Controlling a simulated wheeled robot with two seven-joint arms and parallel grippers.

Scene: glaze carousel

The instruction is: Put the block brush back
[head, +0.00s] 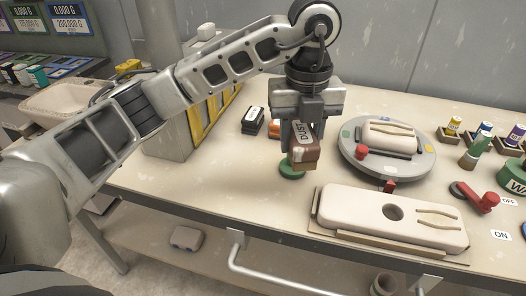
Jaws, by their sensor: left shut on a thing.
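My left gripper (300,122) hangs fingers down over the middle of the table in the head view. It is shut on a brown block brush (305,156) with a light label reading DUST. The brush is above a small green round thing (288,172), which it partly hides. I cannot tell whether the two touch. My right gripper is not in view.
A grey carousel (348,160) with a pale block and a red knob stands to the right. A pale board (340,212) with a round hole lies at the front edge. A black labelled block (253,121) sits behind left. Small bottles (484,135) stand far right.

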